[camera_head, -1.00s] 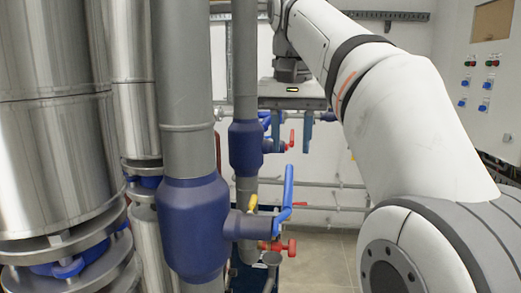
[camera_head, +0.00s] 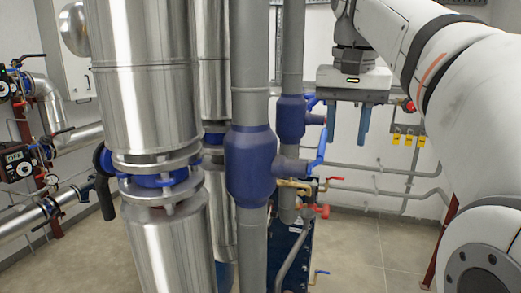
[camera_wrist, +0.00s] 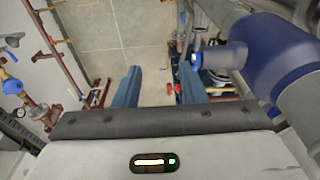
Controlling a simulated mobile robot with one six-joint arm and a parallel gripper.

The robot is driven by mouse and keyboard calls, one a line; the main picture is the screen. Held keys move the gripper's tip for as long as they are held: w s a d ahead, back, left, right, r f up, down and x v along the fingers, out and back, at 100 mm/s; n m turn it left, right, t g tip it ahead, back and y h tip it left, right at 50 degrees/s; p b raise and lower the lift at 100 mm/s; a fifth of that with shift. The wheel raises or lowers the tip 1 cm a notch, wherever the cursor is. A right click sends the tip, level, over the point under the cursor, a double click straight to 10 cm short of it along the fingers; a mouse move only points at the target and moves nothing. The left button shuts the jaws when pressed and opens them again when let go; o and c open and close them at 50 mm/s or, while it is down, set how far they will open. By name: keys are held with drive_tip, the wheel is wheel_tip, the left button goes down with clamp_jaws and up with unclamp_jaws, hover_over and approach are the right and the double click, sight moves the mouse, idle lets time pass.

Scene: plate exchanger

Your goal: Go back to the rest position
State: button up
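My gripper (camera_head: 346,136) hangs below its grey wrist housing at the upper right in the head view, fingers pointing down. Its two blue fingers are spread with nothing between them. In the wrist view my gripper (camera_wrist: 160,75) shows the same two fingers apart over the floor. A blue-bodied valve (camera_head: 250,165) on a grey vertical pipe stands left of the gripper, apart from it. Its blue handle (camera_head: 320,145) stands upright just left of and below the fingers. In the wrist view the blue valve body (camera_wrist: 270,58) lies to the right of the fingers.
Large metal cylinders (camera_head: 145,80) stand left of the pipe. A red valve handle (camera_head: 318,211) sits low near the blue valve. Red-framed pipework with gauges (camera_head: 20,165) is at the far left. Thin pipes (camera_head: 400,172) run along the back wall. The tiled floor (camera_head: 355,255) at right is clear.

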drive_tip(key=s+f+n, duration=0.1)
drive_tip(key=s+f, duration=0.3)
drive_tip(key=f, duration=0.7)
drive_tip(key=s+f+n+t+b, duration=0.1)
drive_tip(key=s+f, duration=0.4)
drive_tip(key=f, duration=0.6)
drive_tip(key=s+f+n+b, duration=0.1)
drive_tip(key=s+f, duration=0.3)
drive_tip(key=f, duration=0.8)
drive_tip(key=shift+s+t, duration=0.35)
drive_tip(key=shift+t, duration=0.05)
drive_tip(key=shift+f, duration=0.1)
